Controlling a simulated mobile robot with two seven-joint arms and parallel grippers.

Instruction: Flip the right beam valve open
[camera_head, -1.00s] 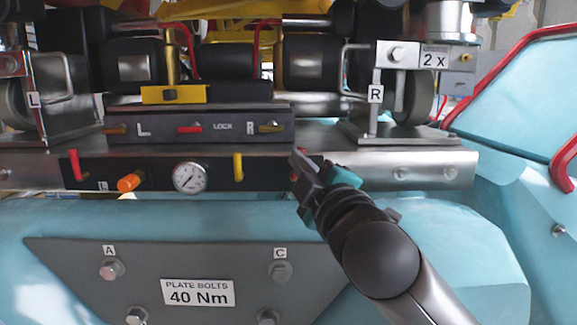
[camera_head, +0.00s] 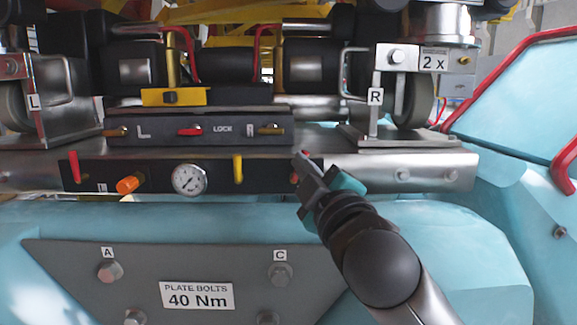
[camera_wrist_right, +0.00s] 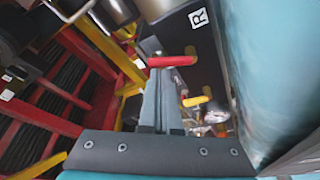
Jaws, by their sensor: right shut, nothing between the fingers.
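The right beam valve's red lever shows in the right wrist view (camera_wrist_right: 172,62), lying across just beyond my fingertips, near the white R label (camera_wrist_right: 198,18). In the head view only small red parts of this lever (camera_head: 295,179) show, mostly hidden behind my gripper. My right gripper (camera_head: 306,168) is at the right end of the black valve strip (camera_head: 210,177). Its fingers (camera_wrist_right: 163,88) are shut with nothing between them, tips close to the lever. I cannot tell if they touch it. My left gripper is not in view.
The strip also bears a left red lever (camera_head: 73,166), an orange knob (camera_head: 129,184), a gauge (camera_head: 189,179) and a yellow lever (camera_head: 238,168). Above is a lock panel (camera_head: 200,117) with small levers. A grey bolt plate (camera_head: 80,257) lies below. Teal bodywork (camera_head: 450,225) is right.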

